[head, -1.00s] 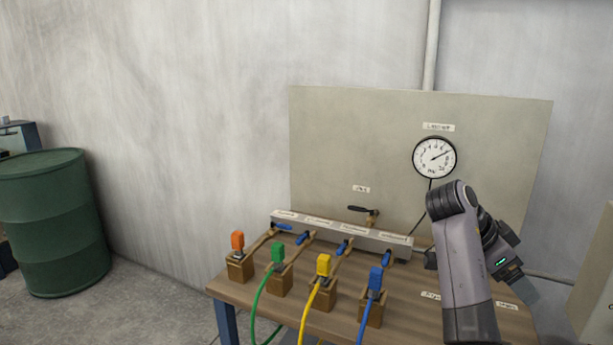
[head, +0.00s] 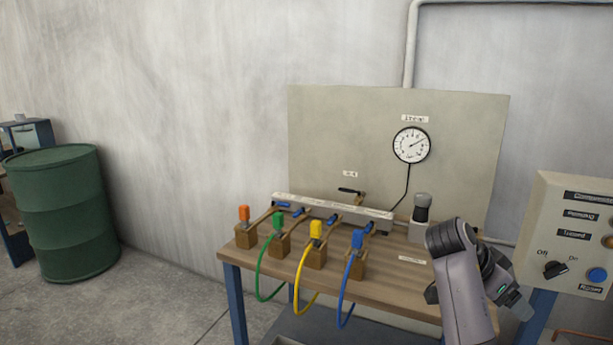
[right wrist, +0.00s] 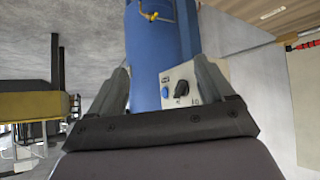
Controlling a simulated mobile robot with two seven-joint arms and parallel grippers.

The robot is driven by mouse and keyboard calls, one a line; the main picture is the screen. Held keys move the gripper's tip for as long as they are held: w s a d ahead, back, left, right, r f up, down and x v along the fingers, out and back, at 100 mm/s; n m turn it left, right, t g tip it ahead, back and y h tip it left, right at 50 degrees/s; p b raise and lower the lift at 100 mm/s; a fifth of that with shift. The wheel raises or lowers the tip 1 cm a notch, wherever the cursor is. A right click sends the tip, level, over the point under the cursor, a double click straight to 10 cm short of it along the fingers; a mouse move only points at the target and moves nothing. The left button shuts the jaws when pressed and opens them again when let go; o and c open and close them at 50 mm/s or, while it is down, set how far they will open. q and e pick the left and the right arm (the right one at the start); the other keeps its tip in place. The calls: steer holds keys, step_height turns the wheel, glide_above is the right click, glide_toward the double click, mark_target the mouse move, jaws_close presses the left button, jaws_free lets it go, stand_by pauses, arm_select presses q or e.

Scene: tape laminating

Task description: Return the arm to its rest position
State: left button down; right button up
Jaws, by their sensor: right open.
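My right arm (head: 462,285) comes up from the bottom right of the head view, bent at the elbow, in front of the bench's right end. My right gripper (right wrist: 163,85) shows in the right wrist view with its two fingers apart and nothing between them touching either finger. In the head view its end (head: 515,304) is partly hidden behind my arm. My left gripper is not in view.
The wooden bench (head: 395,284) carries several blocks with coloured plugs and hoses, under a gauge (head: 411,145). A control box (head: 575,225) stands right of my arm. A green drum (head: 65,215) stands left. Floor between drum and bench is clear.

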steer(key=s+a+f+n+t+y, duration=0.2)
steer(key=a+f+n+t, duration=0.3)
steer(key=f, duration=0.6)
steer(key=s+a+f+n+t+y, duration=0.1)
steer(key=s+f+n+t+y, duration=0.15)
steer(key=f+n, duration=0.6)
steer(key=s+a+f+n+t+y, duration=0.1)
steer(key=s+a+f+n+y, duration=0.1)
steer(key=s+a, duration=0.4)
steer(key=s+a+f+n+t+y, duration=0.1)
steer(key=s+a+f+n+y, duration=0.2)
steer(key=s, duration=0.8)
steer(key=a+f+y, duration=0.2)
steer(key=a, duration=0.2)
steer(key=shift+s+a, duration=0.15)
steer(key=shift+s, duration=0.2)
